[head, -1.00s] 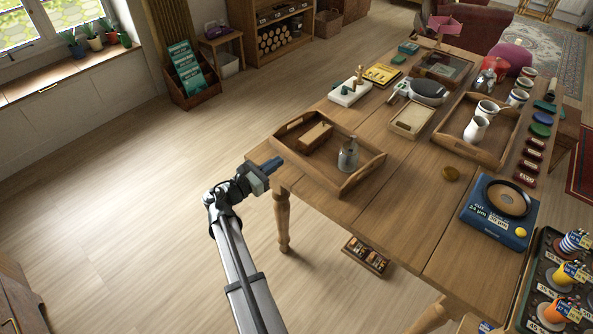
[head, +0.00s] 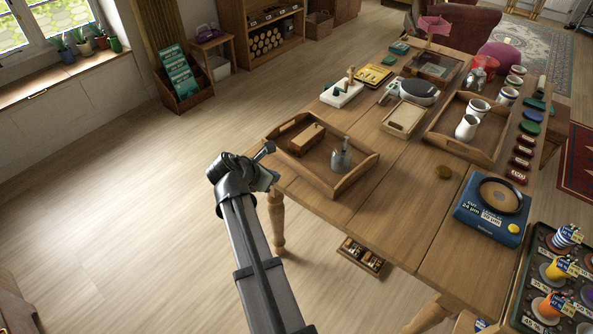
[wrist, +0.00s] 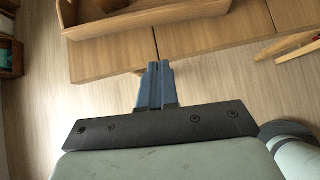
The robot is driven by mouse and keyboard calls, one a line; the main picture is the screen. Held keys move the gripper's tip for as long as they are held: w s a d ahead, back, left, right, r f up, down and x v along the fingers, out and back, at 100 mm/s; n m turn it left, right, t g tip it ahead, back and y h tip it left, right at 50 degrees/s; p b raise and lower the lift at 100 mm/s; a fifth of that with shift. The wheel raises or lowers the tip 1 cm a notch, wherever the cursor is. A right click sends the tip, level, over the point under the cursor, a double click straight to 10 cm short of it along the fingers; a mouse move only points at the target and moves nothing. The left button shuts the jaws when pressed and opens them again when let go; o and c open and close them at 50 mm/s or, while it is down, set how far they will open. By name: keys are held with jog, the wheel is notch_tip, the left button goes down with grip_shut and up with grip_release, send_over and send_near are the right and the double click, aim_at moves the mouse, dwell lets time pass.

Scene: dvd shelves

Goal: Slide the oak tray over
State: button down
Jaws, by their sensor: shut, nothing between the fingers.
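A wooden tray (head: 334,190) with raised walls and a handle slot lies at the table's near left end. It holds a wooden block (head: 306,139) and a small glass-and-metal bottle (head: 341,158). A second, similar wooden tray (head: 462,147) farther right holds a white jug and mugs; I cannot tell which is oak. My gripper (head: 268,148) is shut and empty beside the first tray's left end. In the wrist view, the closed blue fingertips (wrist: 154,66) point toward that tray's wall (wrist: 150,20), with a strip of table between them in the picture. Contact is not visible.
The wooden table (head: 400,185) also carries a blue box (head: 490,226) with a round pan, a shallow beige tray (head: 404,118) and a white scale-like pan (head: 418,91). Bare tabletop lies right of the first tray. Open floor lies left of the table.

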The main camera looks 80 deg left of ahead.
jog(key=shift+n, duration=0.5)
jog(key=x, duration=0.9)
jog(key=shift+w+a+f, duration=0.1)
jog(key=shift+a+f, duration=0.05)
jog(key=shift+a, duration=0.1)
jog(key=shift+w+a+f, duration=0.25)
jog(key=shift+w+a, duration=0.8)
jog(key=shift+w, duration=0.05)
jog(key=shift+w+a, duration=0.45)
jog(key=shift+w, duration=0.05)
send_over(314, 164)
jog(key=shift+w+a, duration=0.1)
